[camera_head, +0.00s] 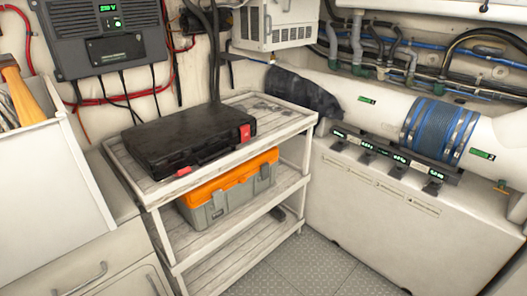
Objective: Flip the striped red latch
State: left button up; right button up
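A black hard case (190,132) lies flat and closed on the top shelf of a white slatted rack. One red latch (245,132) is on its right end, and a smaller red latch (183,171) is low on its front edge near the left corner. Stripes on either latch are too small to make out. I cannot tell whether the latches are flipped. Neither of my grippers is in view.
The white rack (222,255) stands in the corner. An orange and grey toolbox (228,190) sits on its middle shelf. A white bin (45,185) stands at left. A white bench (390,225) bounds the right. Grey floor (310,265) is clear in front.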

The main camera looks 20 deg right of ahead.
aim_at(245, 134)
jog(key=z, duration=1.25)
jog(key=i, duration=1.15)
jog(key=u, duration=0.6)
jog(key=i, duration=0.7)
jog(key=u, duration=0.8)
